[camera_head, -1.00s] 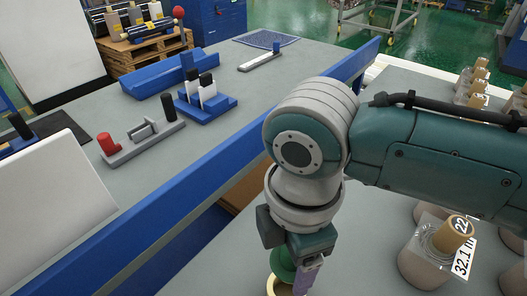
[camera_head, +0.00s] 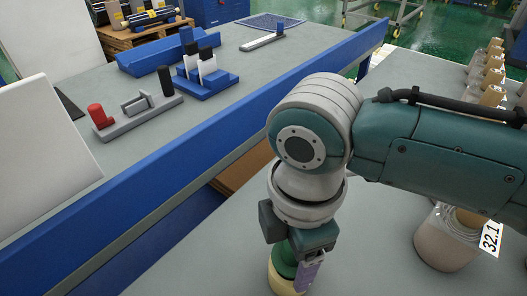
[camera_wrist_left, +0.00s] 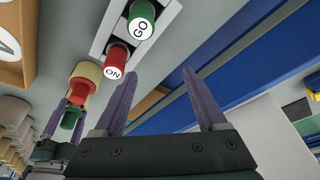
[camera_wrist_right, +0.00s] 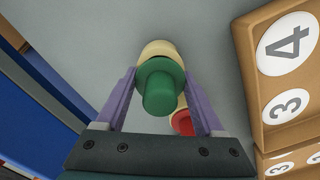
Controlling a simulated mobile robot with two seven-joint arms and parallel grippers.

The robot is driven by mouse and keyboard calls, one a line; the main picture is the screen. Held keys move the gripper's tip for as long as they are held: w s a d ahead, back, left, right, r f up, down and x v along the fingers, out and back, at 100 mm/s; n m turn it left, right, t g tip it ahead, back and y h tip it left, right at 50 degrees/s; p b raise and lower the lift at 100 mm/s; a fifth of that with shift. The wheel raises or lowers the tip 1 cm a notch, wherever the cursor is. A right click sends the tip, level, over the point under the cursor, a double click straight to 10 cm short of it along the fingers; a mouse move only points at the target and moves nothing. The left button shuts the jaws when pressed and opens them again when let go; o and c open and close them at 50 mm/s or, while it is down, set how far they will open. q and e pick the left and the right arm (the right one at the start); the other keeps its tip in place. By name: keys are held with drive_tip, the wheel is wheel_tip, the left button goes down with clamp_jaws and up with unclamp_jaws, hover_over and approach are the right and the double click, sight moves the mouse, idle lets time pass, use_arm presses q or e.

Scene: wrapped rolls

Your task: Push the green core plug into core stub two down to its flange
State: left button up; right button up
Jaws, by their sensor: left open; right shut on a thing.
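The green core plug (camera_head: 284,263) is between the fingers of my right gripper (camera_head: 303,268), which is shut on it. A cream core stub (camera_head: 279,285) is directly below the plug. In the right wrist view the plug (camera_wrist_right: 161,88) overlaps the stub (camera_wrist_right: 158,48), with its flange close to the rim; I cannot tell how deep it sits. In the left wrist view the plug (camera_wrist_left: 72,117) shows behind a red plug (camera_wrist_left: 82,88) in another cream stub (camera_wrist_left: 88,69). My left gripper (camera_wrist_left: 152,82) is open and empty. The stub's number is hidden.
Numbered brown blocks (camera_wrist_right: 289,103) lie right of the stub. A wrapped roll (camera_head: 443,240) stands at right. A blue rail (camera_head: 190,150) edges the bench holding a red-knobbed fixture (camera_head: 135,112).

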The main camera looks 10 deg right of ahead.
drive_tip(key=shift+d+f, duration=0.15)
drive_tip(key=shift+f, duration=0.05)
idle(0.3)
drive_tip(key=shift+r+p, duration=3.45)
drive_tip(key=shift+p, duration=0.35)
